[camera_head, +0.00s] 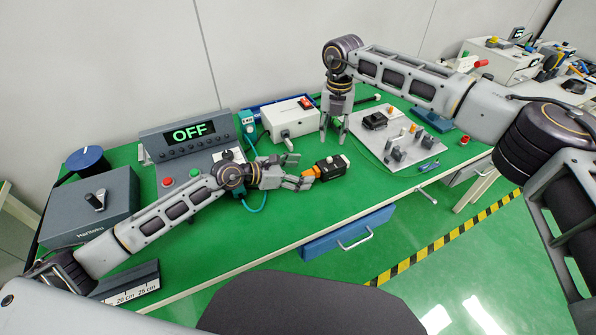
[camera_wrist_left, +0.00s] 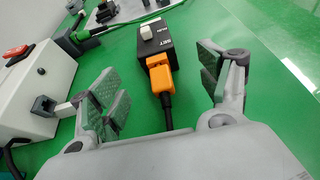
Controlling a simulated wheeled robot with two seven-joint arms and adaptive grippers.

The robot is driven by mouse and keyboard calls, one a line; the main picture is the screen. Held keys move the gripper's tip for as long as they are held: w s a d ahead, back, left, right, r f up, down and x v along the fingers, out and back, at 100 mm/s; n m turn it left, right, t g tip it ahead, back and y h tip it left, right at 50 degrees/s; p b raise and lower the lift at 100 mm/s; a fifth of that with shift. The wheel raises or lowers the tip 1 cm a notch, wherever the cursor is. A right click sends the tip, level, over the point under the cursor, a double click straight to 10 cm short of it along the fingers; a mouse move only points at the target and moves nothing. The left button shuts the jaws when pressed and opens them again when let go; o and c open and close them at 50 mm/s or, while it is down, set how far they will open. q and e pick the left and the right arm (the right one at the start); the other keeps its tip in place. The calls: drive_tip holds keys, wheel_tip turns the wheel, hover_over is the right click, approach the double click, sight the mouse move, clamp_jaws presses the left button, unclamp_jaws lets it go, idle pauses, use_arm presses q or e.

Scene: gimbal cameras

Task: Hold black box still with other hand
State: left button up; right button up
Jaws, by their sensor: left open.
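A small black box (camera_head: 333,167) with a white knob lies on the green bench, and an orange plug (camera_head: 313,171) joins its near end. In the left wrist view the black box (camera_wrist_left: 158,42) lies just beyond my fingertips, with the orange plug (camera_wrist_left: 160,78) and its black cable between the fingers. My left gripper (camera_head: 300,169) is open, with fingers apart on both sides of the plug, not closed on anything. My right gripper (camera_head: 333,138) points down above the bench, behind the black box and apart from it. Its fingers are apart and nothing shows between them.
A white box with a red switch (camera_head: 290,121) stands behind my left gripper. A console reading OFF (camera_head: 190,135) stands left. A grey board with small parts (camera_head: 401,148) lies right of my right gripper. The green bench (camera_head: 330,200) is clear in front of the black box.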

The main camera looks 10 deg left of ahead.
sight(313, 171)
use_arm(q)
drive_tip(key=shift+w+a+f, duration=0.1)
drive_tip(key=shift+a, duration=0.15)
drive_tip(key=shift+w+d, duration=0.1)
drive_tip(key=shift+d, duration=0.1)
drive_tip(key=shift+x, duration=3.55)
drive_tip(key=shift+f, duration=0.1)
drive_tip(key=c, duration=1.2)
